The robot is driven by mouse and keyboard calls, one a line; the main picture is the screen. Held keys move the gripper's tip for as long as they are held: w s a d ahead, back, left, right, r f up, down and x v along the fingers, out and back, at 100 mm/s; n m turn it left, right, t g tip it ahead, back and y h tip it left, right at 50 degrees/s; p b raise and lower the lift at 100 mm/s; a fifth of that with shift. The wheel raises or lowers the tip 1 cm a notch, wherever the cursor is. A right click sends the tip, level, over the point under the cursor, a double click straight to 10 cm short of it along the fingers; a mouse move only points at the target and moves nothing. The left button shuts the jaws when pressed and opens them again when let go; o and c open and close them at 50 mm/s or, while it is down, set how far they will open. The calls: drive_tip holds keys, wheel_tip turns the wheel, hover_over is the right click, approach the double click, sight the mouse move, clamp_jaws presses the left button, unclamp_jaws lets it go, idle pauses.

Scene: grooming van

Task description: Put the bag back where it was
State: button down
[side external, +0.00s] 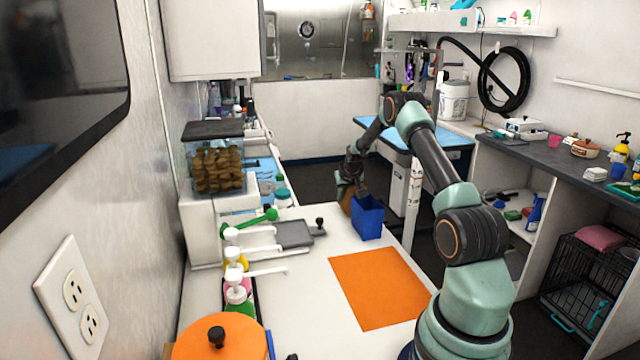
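A blue, open-topped, box-like item (367,220) stands upright on the white counter, near its far right edge. I cannot tell whether it is a bag or a bin. A brown item (345,202), possibly the bag, shows just left of and behind it, directly under my gripper (351,186). Its lower right part is hidden by the blue item. My gripper points down at the brown item and overlaps it in view. The fingers are too small and dark to show whether they are open or shut on it. An orange square mat (380,287) lies flat and bare on the counter.
A grey tray (294,234), pump bottles (237,285) and a treat-filled clear container (217,165) line the counter's left side. An orange round lid (218,340) is at the front. A blue-topped table (445,141) stands beyond. White counter around the mat is free.

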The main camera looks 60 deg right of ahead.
drive_tip(key=shift+f, duration=0.35)
drive_tip(key=c, duration=1.1)
unclamp_jaws()
